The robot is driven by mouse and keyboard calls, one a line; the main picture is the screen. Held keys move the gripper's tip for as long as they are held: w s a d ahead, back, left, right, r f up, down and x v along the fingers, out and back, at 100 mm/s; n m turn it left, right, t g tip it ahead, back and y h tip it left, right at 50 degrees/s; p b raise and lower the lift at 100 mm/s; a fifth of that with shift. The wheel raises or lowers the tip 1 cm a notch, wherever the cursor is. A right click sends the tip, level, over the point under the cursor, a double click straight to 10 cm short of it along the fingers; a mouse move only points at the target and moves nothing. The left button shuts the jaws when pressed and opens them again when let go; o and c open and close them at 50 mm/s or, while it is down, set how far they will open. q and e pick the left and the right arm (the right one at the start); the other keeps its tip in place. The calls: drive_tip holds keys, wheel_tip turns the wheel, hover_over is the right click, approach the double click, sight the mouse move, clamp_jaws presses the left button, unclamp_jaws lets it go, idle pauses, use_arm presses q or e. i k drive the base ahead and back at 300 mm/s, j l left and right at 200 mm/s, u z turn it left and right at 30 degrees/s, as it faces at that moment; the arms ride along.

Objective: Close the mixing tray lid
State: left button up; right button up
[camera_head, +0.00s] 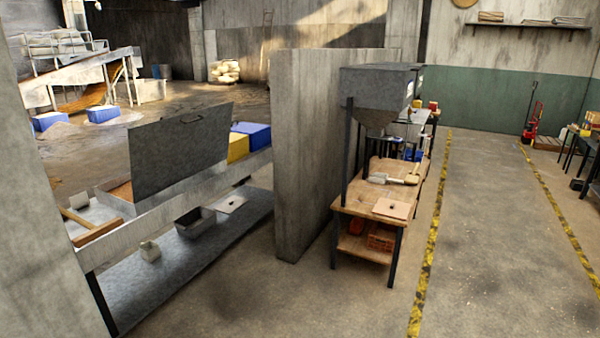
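The mixing tray (116,203) is a grey metal tray on the bench at the left, with brown material showing at its near left corner. Its lid (178,150) is a flat grey panel that stands open, tilted up, with a dark handle (191,119) near its top edge. The lid hides most of the tray's inside. Neither of my grippers shows in the head view.
A concrete wall (320,140) separates the tray's bench (255,162) from a wooden table (352,200). A yellow box (238,147) and a blue box (256,135) are right of the lid. The lower shelf (190,262) holds a grey bin (195,222). Floor is clear in front.

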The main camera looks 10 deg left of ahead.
sight(164, 152)
drive_tip(key=i+u, duration=0.2)
drive_tip(key=i, duration=0.3)
drive_tip(key=i+l+u, duration=0.15)
drive_tip(key=i, duration=0.35)
drive_tip(key=i+l+u, duration=0.2)
drive_tip(key=i, duration=0.3)
drive_tip(key=i+l+u, duration=0.1)
drive_tip(key=i+u, duration=0.3)
drive_tip(key=i+l+u, duration=0.35)
drive_tip(key=i, duration=0.2)
